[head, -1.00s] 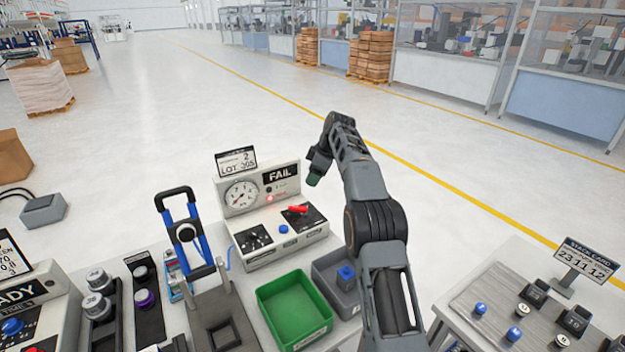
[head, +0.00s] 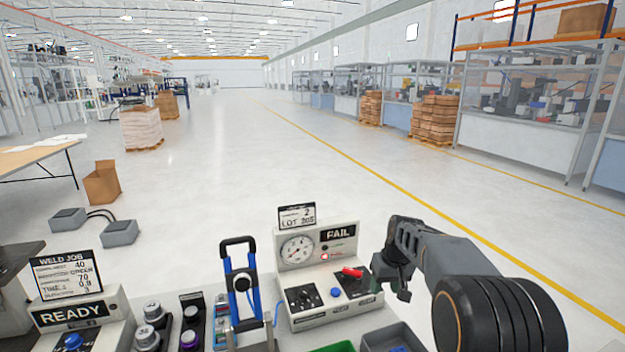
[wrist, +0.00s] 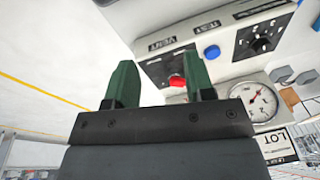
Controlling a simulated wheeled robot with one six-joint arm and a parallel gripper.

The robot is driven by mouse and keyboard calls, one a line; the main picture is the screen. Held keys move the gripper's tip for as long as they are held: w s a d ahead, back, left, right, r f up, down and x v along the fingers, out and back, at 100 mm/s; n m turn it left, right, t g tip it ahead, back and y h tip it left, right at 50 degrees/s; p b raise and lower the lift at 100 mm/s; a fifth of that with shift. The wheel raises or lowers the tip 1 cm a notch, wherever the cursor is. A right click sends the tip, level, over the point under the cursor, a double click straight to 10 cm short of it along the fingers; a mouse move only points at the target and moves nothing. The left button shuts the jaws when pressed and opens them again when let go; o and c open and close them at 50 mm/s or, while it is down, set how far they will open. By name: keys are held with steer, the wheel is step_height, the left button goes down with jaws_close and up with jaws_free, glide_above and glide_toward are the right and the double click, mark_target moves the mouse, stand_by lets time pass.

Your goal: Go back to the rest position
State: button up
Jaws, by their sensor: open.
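My gripper (head: 398,284) is at the right of the tester in the head view, above the table, with its tips hard to make out there. In the wrist view my gripper (wrist: 160,85) has two green fingers spread wide apart with nothing held between them. The tester box (head: 317,262) has a gauge, a FAIL label and a lit red lamp. Its red lever (head: 352,272) also shows in the wrist view (wrist: 178,81), beyond the fingers and apart from them.
A blue-handled press (head: 239,285) stands left of the tester. A green bin (head: 335,348) and a grey bin (head: 385,336) sit in front. The READY weld box (head: 85,318) is at far left. Open floor (head: 230,150) lies behind the table.

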steer(key=s+a+r+t, duration=0.1)
steer(key=s, duration=1.1)
steer(key=s+a+r+m+t+h, duration=0.1)
steer(key=s+r, duration=0.1)
steer(key=s, duration=1)
steer(key=shift+s+a+m+t, duration=0.25)
steer(key=shift+s+m+t, duration=0.05)
steer(key=shift+s+t, duration=0.1)
